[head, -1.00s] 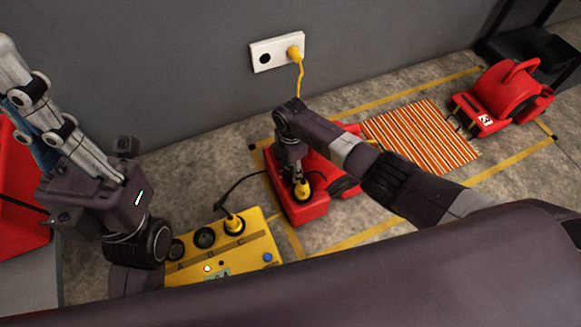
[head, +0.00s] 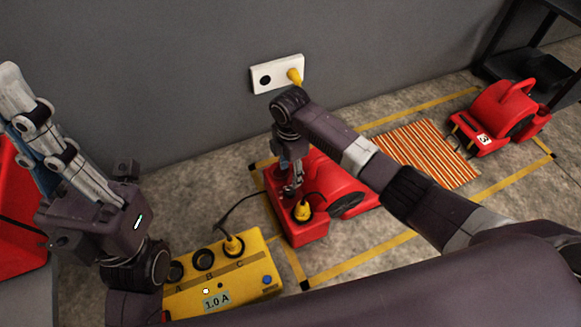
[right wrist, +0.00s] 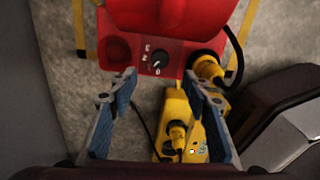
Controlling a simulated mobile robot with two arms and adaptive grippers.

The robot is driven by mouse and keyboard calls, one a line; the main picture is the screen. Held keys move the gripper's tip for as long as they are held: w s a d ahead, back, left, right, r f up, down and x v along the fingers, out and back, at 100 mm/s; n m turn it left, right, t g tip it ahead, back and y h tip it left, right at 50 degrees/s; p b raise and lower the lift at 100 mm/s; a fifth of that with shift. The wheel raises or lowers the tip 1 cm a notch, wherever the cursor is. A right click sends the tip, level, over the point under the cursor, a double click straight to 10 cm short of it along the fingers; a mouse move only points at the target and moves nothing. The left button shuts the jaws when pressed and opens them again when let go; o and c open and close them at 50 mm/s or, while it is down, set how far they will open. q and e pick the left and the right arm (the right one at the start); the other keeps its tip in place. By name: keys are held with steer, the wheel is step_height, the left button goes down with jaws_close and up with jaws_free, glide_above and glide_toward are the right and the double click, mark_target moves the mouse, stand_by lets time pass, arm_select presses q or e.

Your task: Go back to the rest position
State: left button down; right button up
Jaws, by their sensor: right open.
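My right gripper (head: 292,188) hangs fingers-down just above a yellow plug (head: 303,211) in the top of the near red blower (head: 325,185). In the right wrist view its fingers (right wrist: 160,78) are spread with nothing between them. That view shows the plug (right wrist: 207,68) in the blower's right socket, beside a dial, with an empty socket at left. My left gripper (head: 45,130) is at the left with its fingers pointing up. I cannot tell whether its jaws are apart.
A yellow box (head: 240,281) marked A, B, C has a plug in C and reads 1.0 A. A wall outlet (head: 277,74) holds a yellow plug. A striped mat (head: 428,150), another red blower (head: 495,115) and a black shelf (head: 530,55) are at right. Yellow floor tape surrounds the area.

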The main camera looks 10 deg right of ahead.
steer(key=shift+r, duration=0.9)
